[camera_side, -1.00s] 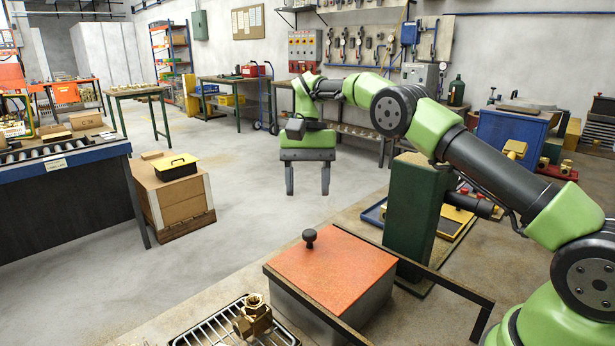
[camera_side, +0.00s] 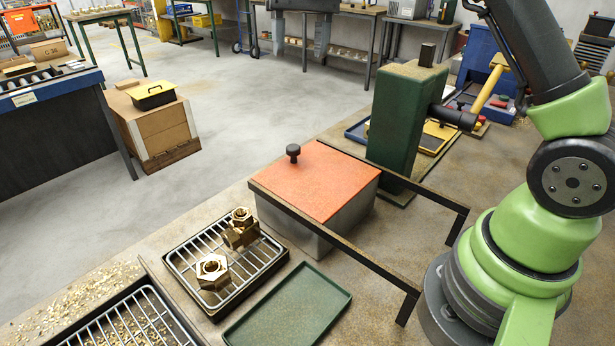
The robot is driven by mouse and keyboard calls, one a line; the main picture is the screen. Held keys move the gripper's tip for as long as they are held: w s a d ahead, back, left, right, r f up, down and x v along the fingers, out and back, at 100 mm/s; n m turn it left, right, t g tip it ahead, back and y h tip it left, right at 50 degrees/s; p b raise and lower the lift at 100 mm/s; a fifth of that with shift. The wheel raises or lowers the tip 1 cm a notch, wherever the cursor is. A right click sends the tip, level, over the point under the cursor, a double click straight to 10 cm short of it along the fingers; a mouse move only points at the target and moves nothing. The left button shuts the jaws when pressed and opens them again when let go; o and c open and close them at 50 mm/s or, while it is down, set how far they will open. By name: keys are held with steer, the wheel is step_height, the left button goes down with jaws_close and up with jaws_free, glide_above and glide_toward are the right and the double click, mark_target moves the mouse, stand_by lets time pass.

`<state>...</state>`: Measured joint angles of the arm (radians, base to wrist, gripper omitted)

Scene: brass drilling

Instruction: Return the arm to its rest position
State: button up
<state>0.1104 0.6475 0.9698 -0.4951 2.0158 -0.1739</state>
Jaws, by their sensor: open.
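My gripper (camera_side: 299,54) shows at the top edge of the side view, with only its dark lower part and two fingers in the frame. The fingers hang down, apart and empty, over the background floor and bench area, clear of the work in front. The rest of the gripper is cut off by the frame edge. My arm rises at the right and leaves the frame at the top. Two brass fittings, one at the back (camera_side: 240,229) and one at the front (camera_side: 212,271), sit on a wire rack tray (camera_side: 182,262).
An orange-lidded box (camera_side: 318,183) with a black knob stands mid-bench, with a dark rail frame beside it. A green drill stand (camera_side: 404,115) rises behind it. An empty green tray (camera_side: 287,308) and a chip tray (camera_side: 130,322) lie in front.

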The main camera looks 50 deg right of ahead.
steer(key=s+a+r+n+t, duration=0.2)
steer(key=s+r+t, duration=0.3)
steer(key=s, duration=0.5)
steer(key=s+a+f+n+t, duration=0.1)
steer(key=s+f+t, duration=0.2)
steer(key=s, duration=0.8)
steer(key=shift+s+a, duration=0.3)
steer(key=shift+a, duration=0.1)
